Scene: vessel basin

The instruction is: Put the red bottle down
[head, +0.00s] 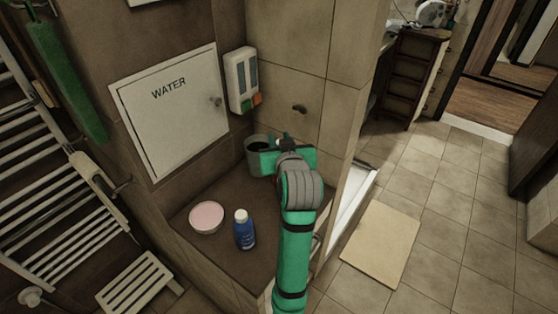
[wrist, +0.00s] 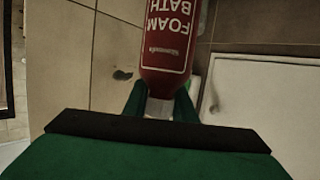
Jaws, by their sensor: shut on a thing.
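The red bottle (wrist: 167,45) shows in the wrist view, with white "FOAM BATH" lettering that reads upside down there. Its pale cap (wrist: 158,107) is between the two green fingers of my gripper (wrist: 160,98), which is shut on it. In the head view my gripper (head: 284,146) is over the back of the brown ledge (head: 215,245), close to the tiled wall. The red bottle cannot be made out there, hidden by my arm and gripper. I cannot tell whether its base touches anything.
A grey-green container (head: 252,158) stands beside my gripper at the back. A pink-topped bowl (head: 206,217) and a blue bottle (head: 245,234) with a white cap stand on the ledge. A soap dispenser (head: 242,80) hangs on the wall above. Ledge space behind the blue bottle is clear.

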